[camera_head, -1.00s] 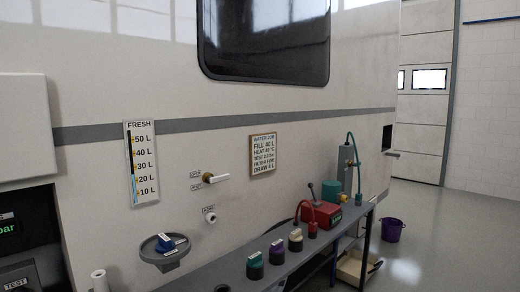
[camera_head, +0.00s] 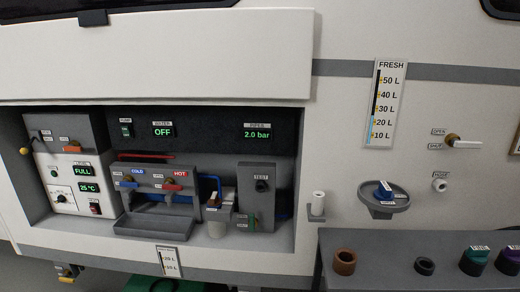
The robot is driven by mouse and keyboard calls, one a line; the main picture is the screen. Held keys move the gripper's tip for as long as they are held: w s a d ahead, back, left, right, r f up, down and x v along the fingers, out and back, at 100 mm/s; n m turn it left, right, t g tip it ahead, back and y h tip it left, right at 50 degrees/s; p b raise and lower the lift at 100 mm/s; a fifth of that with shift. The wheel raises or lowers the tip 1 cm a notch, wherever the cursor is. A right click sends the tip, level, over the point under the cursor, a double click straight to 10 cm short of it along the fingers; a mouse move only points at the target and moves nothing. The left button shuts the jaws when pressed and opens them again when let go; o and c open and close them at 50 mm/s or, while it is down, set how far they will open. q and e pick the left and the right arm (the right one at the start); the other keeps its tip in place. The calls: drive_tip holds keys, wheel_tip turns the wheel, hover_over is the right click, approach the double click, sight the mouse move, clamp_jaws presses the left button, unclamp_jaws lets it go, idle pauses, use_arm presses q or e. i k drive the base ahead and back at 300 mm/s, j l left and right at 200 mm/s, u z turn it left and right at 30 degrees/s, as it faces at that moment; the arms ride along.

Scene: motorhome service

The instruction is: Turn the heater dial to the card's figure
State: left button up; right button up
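The heater dial (camera_head: 62,197) is a small round knob on the white panel at the far left of the open service bay; its pointer setting is too small to read. A display (camera_head: 88,187) beside it reads 25 °C. The job card (camera_head: 516,146) shows only as a sliver at the right edge, its text cut off. In the earlier view the card is whole; its heat line is small and I cannot read the figure surely. Neither of my grippers is in view.
The bay also holds a FULL display (camera_head: 84,170), a red switch (camera_head: 95,208), COLD and HOT taps over a grey sink (camera_head: 155,228), and a test unit (camera_head: 259,195). A raised flap (camera_head: 150,55) hangs above. A bench (camera_head: 400,245) stands at the right.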

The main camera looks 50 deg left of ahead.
sight(61, 199)
drive_tip(key=u, duration=3)
drive_tip(key=i+j+z, duration=0.15)
drive_tip(key=i+z, duration=0.15)
drive_tip(key=z, duration=0.15)
drive_tip(key=i+j+z, duration=0.25)
drive_tip(key=z, duration=0.25)
